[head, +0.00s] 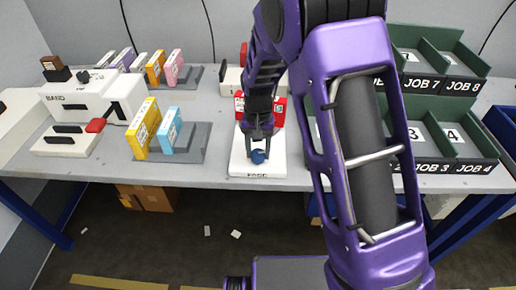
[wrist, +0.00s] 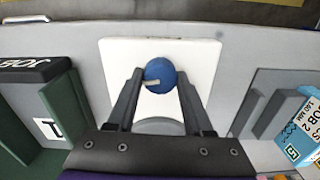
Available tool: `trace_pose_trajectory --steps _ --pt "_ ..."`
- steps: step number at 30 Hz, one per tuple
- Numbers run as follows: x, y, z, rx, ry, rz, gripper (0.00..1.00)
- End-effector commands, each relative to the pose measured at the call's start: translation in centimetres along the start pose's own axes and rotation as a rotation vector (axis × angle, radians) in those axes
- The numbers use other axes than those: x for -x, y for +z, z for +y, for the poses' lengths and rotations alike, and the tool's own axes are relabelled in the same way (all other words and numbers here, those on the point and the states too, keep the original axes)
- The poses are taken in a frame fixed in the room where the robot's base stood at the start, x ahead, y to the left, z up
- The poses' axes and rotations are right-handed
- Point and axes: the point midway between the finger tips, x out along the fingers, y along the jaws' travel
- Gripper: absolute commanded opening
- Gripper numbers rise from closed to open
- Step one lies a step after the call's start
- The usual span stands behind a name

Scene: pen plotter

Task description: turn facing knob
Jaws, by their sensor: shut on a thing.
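The facing knob is a round blue knob (wrist: 160,75) with a light pointer bar, on a white base plate (wrist: 205,60). In the head view the knob (head: 258,157) sits near the front of the white base (head: 240,168), whose front label is partly readable. My gripper (wrist: 160,82) is shut on the knob, one finger on each side. In the head view my gripper (head: 259,140) reaches down over the base from behind. The pointer bar lies to the lower left of the knob's middle in the wrist view.
A red block (head: 278,108) stands behind the knob. Grey racks with yellow (head: 143,128) and blue (head: 169,130) boxes stand left. Green job bins (head: 455,140) stand right. A white device marked BAND (head: 75,100) is far left. The table's front edge is close to the base.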

Motion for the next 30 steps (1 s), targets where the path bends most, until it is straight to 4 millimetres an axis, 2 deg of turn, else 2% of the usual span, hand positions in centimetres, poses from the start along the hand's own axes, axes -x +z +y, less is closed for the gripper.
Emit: trace_pose_trajectory --steps 10,25,26,30 --pt "0.12 -0.08 -0.05 -0.124 -0.002 0.003 0.0" --pt "0.1 -0.09 -0.05 -0.142 -0.002 0.003 0.0" --pt "0.1 -0.09 -0.04 -0.142 -0.002 0.003 0.53" --pt "0.07 -0.06 -0.03 -0.141 -0.002 0.002 0.78"
